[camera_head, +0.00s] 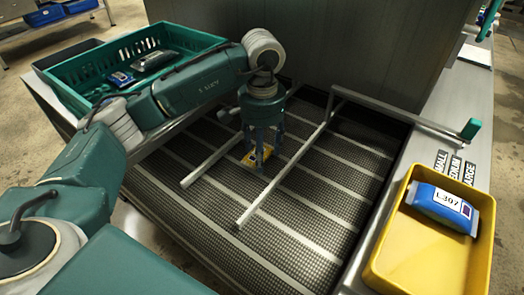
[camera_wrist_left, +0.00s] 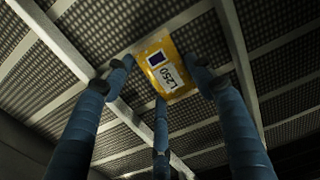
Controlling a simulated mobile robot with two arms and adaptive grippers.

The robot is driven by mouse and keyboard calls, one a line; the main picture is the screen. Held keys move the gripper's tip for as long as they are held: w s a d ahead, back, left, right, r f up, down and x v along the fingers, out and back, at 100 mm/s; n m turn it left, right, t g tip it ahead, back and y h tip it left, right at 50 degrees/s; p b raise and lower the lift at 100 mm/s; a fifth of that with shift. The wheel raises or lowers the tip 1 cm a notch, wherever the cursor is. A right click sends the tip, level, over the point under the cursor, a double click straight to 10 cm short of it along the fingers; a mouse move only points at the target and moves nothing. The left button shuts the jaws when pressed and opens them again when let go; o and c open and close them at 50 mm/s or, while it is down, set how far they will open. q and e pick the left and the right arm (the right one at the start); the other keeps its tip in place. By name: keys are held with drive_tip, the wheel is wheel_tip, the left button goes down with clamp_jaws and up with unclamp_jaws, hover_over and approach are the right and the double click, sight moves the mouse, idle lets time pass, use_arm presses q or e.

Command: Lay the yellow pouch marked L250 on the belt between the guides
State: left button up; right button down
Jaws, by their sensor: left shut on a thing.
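The yellow pouch marked L250 (camera_head: 249,159) is at the fingertips of my left gripper (camera_head: 262,162), partly hidden by the fingers in the head view. In the left wrist view the pouch (camera_wrist_left: 165,70) shows its L250 label and a dark square, with fingers on either side of it. My left gripper (camera_wrist_left: 162,82) is shut on it. The pouch is low over the belt (camera_head: 310,215), between the left guide (camera_head: 208,166) and the right guide (camera_head: 275,182). I cannot tell whether it touches the belt. My right gripper is not in view.
A yellow tray (camera_head: 410,262) at the right holds a blue pouch marked L307 (camera_head: 446,208). A teal crate (camera_head: 78,72) with pouches stands at the back left. A teal handle (camera_head: 470,128) ends the crossbar. The near belt is clear.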

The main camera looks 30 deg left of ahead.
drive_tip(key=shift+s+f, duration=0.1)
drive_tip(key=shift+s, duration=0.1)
use_arm(q)
drive_tip(key=o, duration=1.2)
drive_tip(key=shift+c, duration=0.2)
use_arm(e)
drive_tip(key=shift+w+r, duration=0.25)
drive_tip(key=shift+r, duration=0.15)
use_arm(q)
drive_tip(key=shift+r, duration=0.1)
wheel_tip(320, 180, up, 8)
drive_tip(key=shift+r+p, duration=0.15)
drive_tip(key=shift+p, duration=0.4)
wheel_tip(320, 180, up, 4)
drive_tip(key=shift+f+p, duration=0.15)
drive_tip(key=shift+p, duration=0.3)
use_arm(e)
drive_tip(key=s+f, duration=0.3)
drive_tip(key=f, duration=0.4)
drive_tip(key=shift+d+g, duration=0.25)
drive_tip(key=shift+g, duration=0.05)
